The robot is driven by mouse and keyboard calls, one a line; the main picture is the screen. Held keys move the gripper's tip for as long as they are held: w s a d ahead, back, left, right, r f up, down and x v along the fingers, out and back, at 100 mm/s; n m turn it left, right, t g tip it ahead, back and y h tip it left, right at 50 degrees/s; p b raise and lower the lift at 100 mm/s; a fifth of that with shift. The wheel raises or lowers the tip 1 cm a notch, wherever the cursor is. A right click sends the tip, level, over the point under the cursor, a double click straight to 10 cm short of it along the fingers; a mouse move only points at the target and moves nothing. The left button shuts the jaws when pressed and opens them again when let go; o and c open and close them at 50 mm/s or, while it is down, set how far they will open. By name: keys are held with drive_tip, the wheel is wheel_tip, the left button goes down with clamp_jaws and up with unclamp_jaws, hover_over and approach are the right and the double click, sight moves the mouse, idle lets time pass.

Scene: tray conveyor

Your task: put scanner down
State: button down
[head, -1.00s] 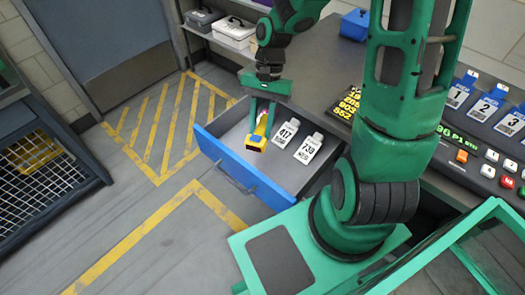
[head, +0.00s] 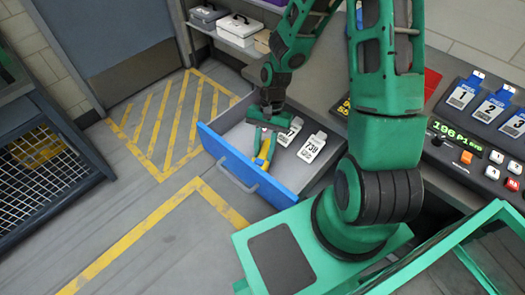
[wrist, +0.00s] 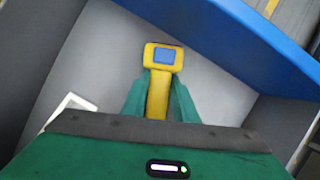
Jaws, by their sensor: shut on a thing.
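The yellow scanner (head: 264,152) is held in my gripper (head: 265,138), inside the open drawer with the blue front (head: 240,172). In the wrist view the scanner (wrist: 162,58) shows its blue-grey screen, and its yellow handle runs down between my green fingers (wrist: 160,98), which are shut on it. The drawer's grey floor (wrist: 215,85) lies behind the scanner. I cannot tell whether the scanner touches the floor.
White numbered tags (head: 312,148) lie in the drawer to the right of the scanner; one is partly hidden by my gripper. The counter (head: 325,80) is behind. A control panel (head: 480,130) with blue-topped tags stands at right. The drawer floor near its blue front has free room.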

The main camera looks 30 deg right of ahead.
drive_tip(key=shift+f, duration=0.1)
drive_tip(key=c, duration=1.4)
unclamp_jaws()
drive_tip(key=shift+f, duration=0.1)
drive_tip(key=v, duration=1.2)
drive_tip(key=s+d+r+n+t+h, duration=0.1)
drive_tip(key=s+d+r, duration=0.6)
drive_tip(key=s+r, duration=0.1)
drive_tip(key=s+d+r+n+t+h, duration=0.1)
drive_tip(key=s+d+r+t+h, duration=0.1)
drive_tip(key=s+d+r, duration=0.5)
drive_tip(key=shift+s+r+n, duration=0.3)
drive_tip(key=shift+s+r, duration=0.2)
drive_tip(key=shift+s, duration=1.6)
drive_tip(key=shift+d, duration=0.1)
